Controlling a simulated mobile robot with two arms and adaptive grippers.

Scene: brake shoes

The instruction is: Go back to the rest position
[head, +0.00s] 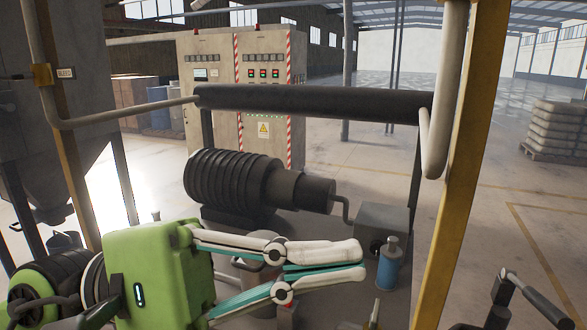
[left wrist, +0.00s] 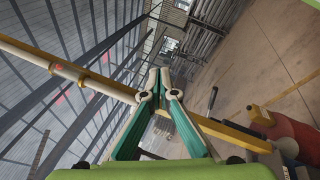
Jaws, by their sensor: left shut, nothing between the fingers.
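My left gripper (head: 362,264) reaches in from the lower left in the head view, with a green body and white and teal fingers. The fingers are together and nothing shows between them. In the left wrist view the left gripper (left wrist: 164,95) also shows its fingertips close together, in front of a yellow bar (left wrist: 190,130). My right gripper is not in view. No brake shoe can be made out in either view.
A dark ribbed motor (head: 235,185) sits behind the gripper, under a black horizontal bar (head: 315,101). A blue cylinder (head: 388,268) stands just right of the fingertips. A yellow post (head: 462,170) rises at right. A control cabinet (head: 262,90) and stacked sacks (head: 556,128) stand farther back.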

